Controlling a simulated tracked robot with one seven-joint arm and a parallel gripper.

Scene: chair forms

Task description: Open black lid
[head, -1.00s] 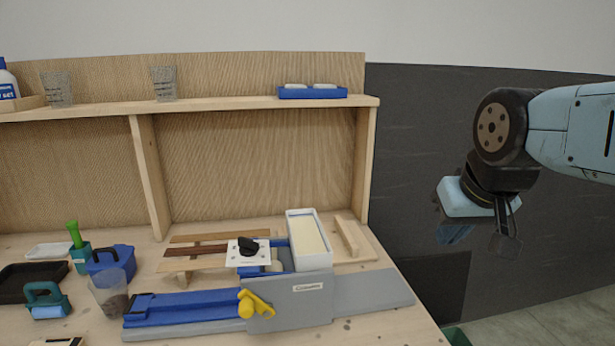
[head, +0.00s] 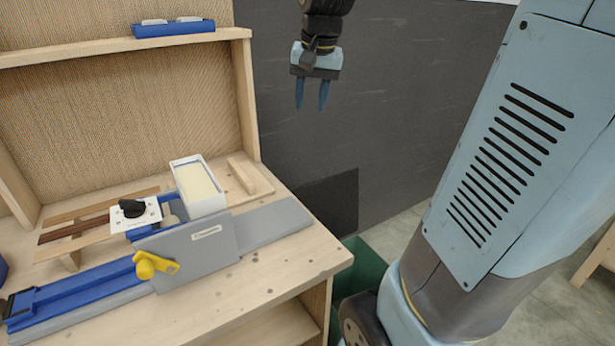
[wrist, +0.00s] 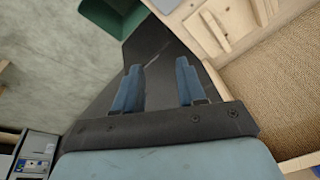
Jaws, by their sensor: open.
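No thing that is plainly a black lid shows in these frames. The nearest match is a black knob (head: 132,208) on a white plate (head: 150,214), at the left of the workbench in the head view. My gripper (head: 311,104) hangs in the air with its blue fingers pointing down, right of the bench and in front of the dark wall panel. It is open and empty, well apart from the knob. In the wrist view my gripper (wrist: 157,68) has nothing between its fingers.
A grey and blue fixture (head: 200,246) with a yellow handle (head: 152,265) lies on the bench (head: 265,270). A white box (head: 180,177) stands on it. A green bin (head: 365,272) stands on the floor at right and shows in the wrist view (wrist: 112,14). A shelf (head: 120,50) is above.

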